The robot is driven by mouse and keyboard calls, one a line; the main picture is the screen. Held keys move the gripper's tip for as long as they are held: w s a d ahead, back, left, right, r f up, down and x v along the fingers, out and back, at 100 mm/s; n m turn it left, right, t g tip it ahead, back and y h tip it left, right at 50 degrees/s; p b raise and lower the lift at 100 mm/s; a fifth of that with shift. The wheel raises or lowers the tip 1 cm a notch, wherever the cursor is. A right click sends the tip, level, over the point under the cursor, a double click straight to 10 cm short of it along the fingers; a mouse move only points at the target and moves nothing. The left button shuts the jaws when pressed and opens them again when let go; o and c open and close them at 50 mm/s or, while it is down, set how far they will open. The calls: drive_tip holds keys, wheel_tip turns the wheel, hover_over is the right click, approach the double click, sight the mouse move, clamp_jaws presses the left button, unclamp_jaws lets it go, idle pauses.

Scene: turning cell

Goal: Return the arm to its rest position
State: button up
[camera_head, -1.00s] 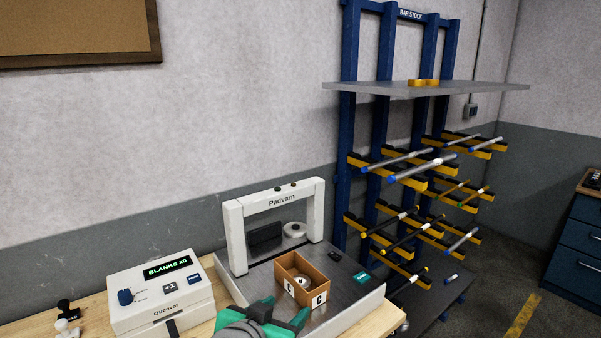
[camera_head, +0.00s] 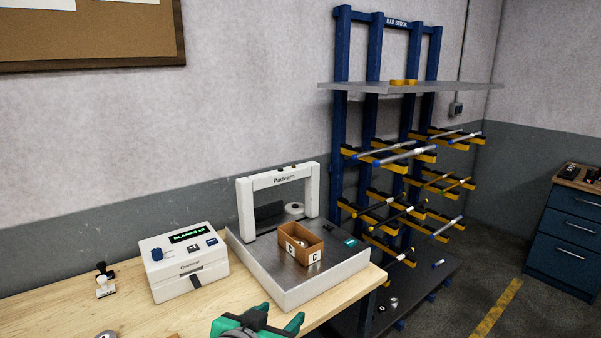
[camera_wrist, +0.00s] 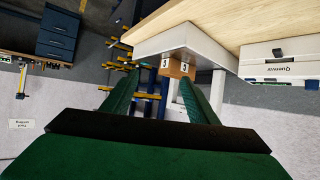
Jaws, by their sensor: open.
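My gripper (camera_head: 268,318) has green fingers and shows at the bottom edge of the head view, in front of the wooden bench. In the wrist view my gripper (camera_wrist: 150,100) has its two green fingers spread apart with nothing between them. A brown open box (camera_head: 301,243) marked C stands on the metal plate of the Padvarn machine (camera_head: 281,181), apart from my gripper. The box also shows beyond the fingertips in the wrist view (camera_wrist: 176,66). Small pale items lie inside the box.
The Quenvar unit (camera_head: 186,265) stands on the wooden bench (camera_head: 130,320), left of the Padvarn machine. A stamp (camera_head: 104,281) stands farther left. A blue bar stock rack (camera_head: 341,120) with several protruding bars stands at the right. A blue drawer cabinet (camera_head: 572,230) is at far right; floor between is clear.

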drive_tip(key=s+d+f+n+t+y, duration=0.15)
drive_tip(key=s+f, duration=0.25)
drive_tip(key=f, duration=0.4)
drive_tip(key=s+a+f+n+y, duration=0.1)
drive_tip(key=s+f+n, duration=0.15)
drive_tip(key=f, duration=0.65)
drive_tip(key=s+d+f+n+t+y, duration=0.1)
drive_tip(key=s+f, duration=0.3)
drive_tip(key=f, duration=0.4)
drive_tip(key=s+d, duration=0.1)
drive_tip(key=s, duration=1.2)
drive_tip(key=s+d+f+m+t, duration=0.1)
drive_tip(key=s+d, duration=0.1)
drive_tip(key=s, duration=1.1)
drive_tip(key=shift+s+f+y, duration=0.25)
drive_tip(key=shift+s+y, duration=0.05)
drive_tip(key=shift+y, duration=0.05)
